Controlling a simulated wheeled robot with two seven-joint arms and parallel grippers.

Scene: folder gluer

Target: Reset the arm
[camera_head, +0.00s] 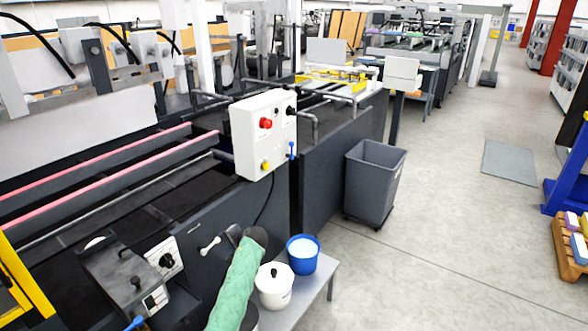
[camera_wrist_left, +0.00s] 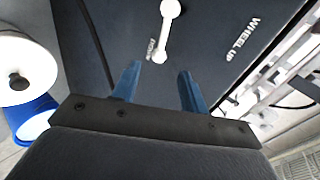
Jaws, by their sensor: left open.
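My left gripper (camera_head: 233,236) is at the dark side panel of the machine, at the upper end of my green-sleeved arm. In the left wrist view its two blue fingers (camera_wrist_left: 158,70) are apart with nothing held between them. A white lever (camera_head: 210,245) is on the panel just left of the gripper in the head view. In the left wrist view the lever (camera_wrist_left: 165,30) lies ahead of the fingertips, its lower end near the gap between them. Whether they touch is unclear. My right gripper is not in view.
A white lidded pot (camera_head: 273,287) and a blue bucket (camera_head: 302,254) stand on a grey table (camera_head: 318,280) right of my arm. A white control box (camera_head: 262,132) with a red button is above. A grey bin (camera_head: 374,180) stands on the floor. Floor beyond is open.

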